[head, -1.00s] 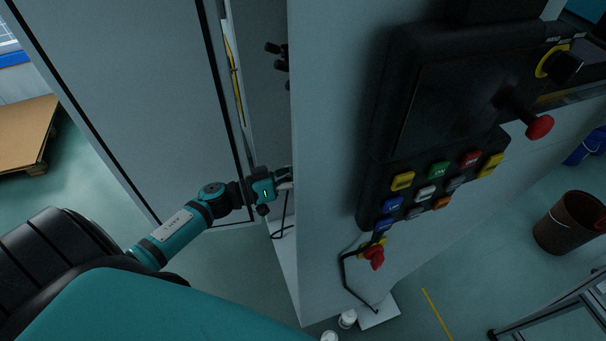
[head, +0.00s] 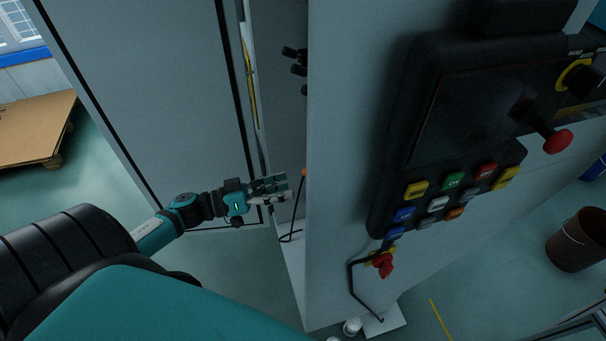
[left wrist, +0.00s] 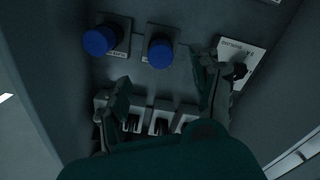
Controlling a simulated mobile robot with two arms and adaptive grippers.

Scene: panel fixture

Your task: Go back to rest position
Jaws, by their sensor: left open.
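My left gripper (head: 280,189) is at the opening of the grey cabinet, between the open door (head: 150,100) and the cabinet's side wall (head: 345,170). Its fingers are apart with nothing between them. In the left wrist view my left gripper (left wrist: 165,95) also shows open, its two fingers spread in front of the inner panel. That panel carries two blue round knobs, one at the left (left wrist: 99,40) and one in the middle (left wrist: 159,49). A black switch (left wrist: 236,71) on a white plate is beside the right finger. My right gripper is not in view.
A control panel with coloured buttons (head: 452,180) and a red knob (head: 558,141) is on the cabinet's outer face. A brown bucket (head: 577,240) stands at the right. A pallet with a cardboard-coloured top (head: 35,125) is at the far left.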

